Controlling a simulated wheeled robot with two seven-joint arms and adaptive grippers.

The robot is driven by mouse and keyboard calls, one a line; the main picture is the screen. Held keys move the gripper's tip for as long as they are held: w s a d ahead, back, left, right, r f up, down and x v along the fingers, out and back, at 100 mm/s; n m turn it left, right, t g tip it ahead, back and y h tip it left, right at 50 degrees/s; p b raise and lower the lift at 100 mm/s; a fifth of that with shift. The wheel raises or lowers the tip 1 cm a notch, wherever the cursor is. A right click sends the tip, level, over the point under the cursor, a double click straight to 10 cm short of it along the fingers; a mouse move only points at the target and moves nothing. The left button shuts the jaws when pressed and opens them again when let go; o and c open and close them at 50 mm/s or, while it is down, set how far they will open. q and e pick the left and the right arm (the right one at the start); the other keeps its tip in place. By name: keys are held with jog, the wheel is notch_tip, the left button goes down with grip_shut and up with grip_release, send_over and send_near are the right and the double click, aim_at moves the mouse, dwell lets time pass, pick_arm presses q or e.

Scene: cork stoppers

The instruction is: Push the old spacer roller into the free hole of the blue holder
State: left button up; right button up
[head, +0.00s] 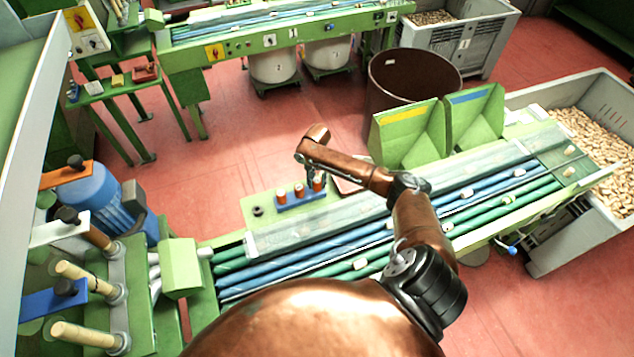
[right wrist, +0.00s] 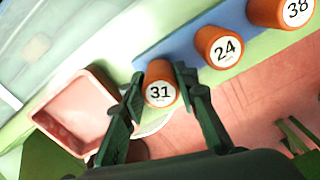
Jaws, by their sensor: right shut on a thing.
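The blue holder (head: 300,200) stands on a green surface beyond the conveyor in the head view. It also shows in the right wrist view (right wrist: 185,43). Three orange rollers with white number faces show in the wrist view: 31 (right wrist: 160,84), 24 (right wrist: 219,47) and 38 (right wrist: 290,10). My right gripper (right wrist: 160,88) is shut on roller 31, a finger on either side, at the near end of the holder. Rollers 24 and 38 stand in the holder. How deep roller 31 sits is hidden. My right gripper also shows in the head view (head: 316,177). My left gripper is out of view.
A pinkish square tray (right wrist: 75,112) lies beside the holder's end. A small dark knob (head: 258,211) stands left of the holder. The conveyor (head: 330,255) with blue and green rods runs in front; green hoppers (head: 410,135) stand to the right.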

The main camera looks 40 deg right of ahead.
jog(key=shift+f, duration=0.3)
jog(key=o, duration=1.3)
jog(key=shift+c, duration=0.2)
notch_tip(320, 180, up, 12)
